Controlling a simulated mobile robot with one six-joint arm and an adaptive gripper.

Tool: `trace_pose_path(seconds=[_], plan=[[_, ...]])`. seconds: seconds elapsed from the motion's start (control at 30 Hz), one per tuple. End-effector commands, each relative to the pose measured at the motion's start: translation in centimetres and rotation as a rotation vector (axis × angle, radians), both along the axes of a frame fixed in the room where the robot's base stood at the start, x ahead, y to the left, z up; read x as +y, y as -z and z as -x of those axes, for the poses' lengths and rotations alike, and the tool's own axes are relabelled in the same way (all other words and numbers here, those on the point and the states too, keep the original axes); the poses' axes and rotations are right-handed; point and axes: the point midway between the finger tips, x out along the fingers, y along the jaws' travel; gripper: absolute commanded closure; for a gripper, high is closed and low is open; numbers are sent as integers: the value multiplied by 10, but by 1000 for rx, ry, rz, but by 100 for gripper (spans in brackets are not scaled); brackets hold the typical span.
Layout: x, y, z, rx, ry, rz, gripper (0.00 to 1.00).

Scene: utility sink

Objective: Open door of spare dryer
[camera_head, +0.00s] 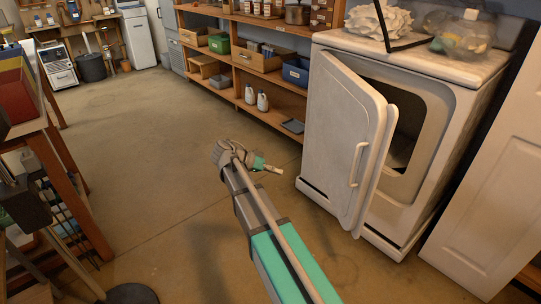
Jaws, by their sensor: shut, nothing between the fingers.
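The dryer (455,110) is a worn white machine standing at the right. Its door (340,135) stands partly open, swung out to the left, and the dark drum opening (405,130) shows behind it. A pale upright handle (357,165) sits near the door's free edge. My arm reaches up from the bottom of the picture, and my gripper (274,170) is at its end, left of the door and apart from it. The gripper is small in the picture; it is shut and empty.
Wooden shelves (235,75) with bins and white bottles (256,99) line the back wall. White crumpled cloth (378,22) and a clear bag (462,35) lie on the dryer. A white panel (490,200) stands at right. A wooden rack (75,185) stands left. The middle floor is clear.

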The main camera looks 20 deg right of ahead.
Motion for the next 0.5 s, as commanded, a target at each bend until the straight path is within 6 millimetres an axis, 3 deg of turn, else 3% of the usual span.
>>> trace_pose_path(seconds=[0.2,0.5], plan=[[7,-22,-20,-94,54,145,100],[13,-43,-32,-222,110,298,100]])
